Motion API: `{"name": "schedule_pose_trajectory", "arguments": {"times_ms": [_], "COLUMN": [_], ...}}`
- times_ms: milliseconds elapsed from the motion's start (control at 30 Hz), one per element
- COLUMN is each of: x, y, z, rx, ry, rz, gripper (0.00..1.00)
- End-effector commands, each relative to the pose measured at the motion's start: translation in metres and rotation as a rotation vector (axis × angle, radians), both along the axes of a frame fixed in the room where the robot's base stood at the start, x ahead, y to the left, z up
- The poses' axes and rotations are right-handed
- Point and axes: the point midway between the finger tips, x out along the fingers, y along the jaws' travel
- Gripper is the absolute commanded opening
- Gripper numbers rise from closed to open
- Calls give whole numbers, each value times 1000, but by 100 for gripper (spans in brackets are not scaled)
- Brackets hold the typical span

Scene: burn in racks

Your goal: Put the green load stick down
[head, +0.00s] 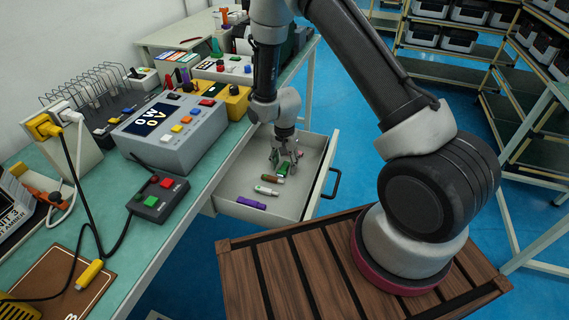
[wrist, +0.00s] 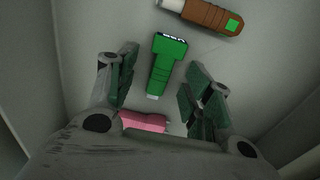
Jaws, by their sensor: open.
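The green load stick (wrist: 166,65) lies on the drawer floor between my spread fingers in the wrist view, with a gap on each side. Its wide dark-ended head points away from my palm and its pale tip points toward it. In the head view the green stick (head: 282,169) shows just under my gripper. My gripper (head: 284,160) points down inside the open drawer (head: 315,187). It also shows in the wrist view (wrist: 160,85), open and holding nothing.
A brown stick (wrist: 205,14) with a green square lies just beyond the green one. A pink object (wrist: 143,122) is partly hidden by my palm. A white stick (head: 266,190) and a purple stick (head: 251,203) lie nearer the drawer's front. Drawer walls surround my gripper.

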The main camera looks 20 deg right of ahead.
Motion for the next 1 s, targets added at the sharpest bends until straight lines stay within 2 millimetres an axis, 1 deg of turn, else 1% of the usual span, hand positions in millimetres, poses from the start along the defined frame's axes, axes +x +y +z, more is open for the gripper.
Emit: {"name": "schedule_pose_trajectory", "arguments": {"times_ms": [67,167,300,400,500,633,867,967,1000], "x": [1,2,1,1,1,0,0,-1,-2], "y": [0,1,0,1,0,0,-1,-9,-15], "z": [9,28,61,83,101,115,126,150,168], "rx": [1,1,2,1,1,0,1,7,10], "ry": [-2,-5,-5,-5,-3,-1,-5,-24,-37], "rz": [0,0,0,0,0,0,3,27,44], "gripper": [51,51,51,51,51,51,51,51,51]}}
